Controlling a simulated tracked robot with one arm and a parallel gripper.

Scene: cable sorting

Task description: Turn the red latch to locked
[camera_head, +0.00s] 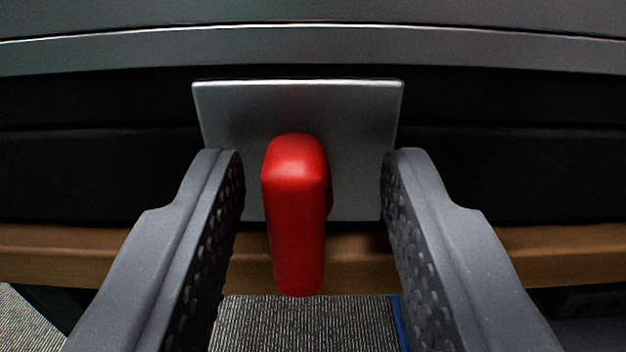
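The red latch (297,210) is in the middle of the head camera view. It is a rounded red handle in front of a grey metal plate (230,115), and its long side runs up and down in the picture. My gripper (312,180) is open, with one dark grey finger to the left of the latch and one to the right. There is a visible gap between the latch and each finger, a little wider on the right. The latch's mount on the plate is hidden behind the handle.
The plate is on a dark front panel (520,155) under a grey metal edge (480,45). A brown wooden edge (570,250) runs across below it. Ribbed grey floor (300,328) shows underneath, with a thin blue strip (401,325) near the right finger.

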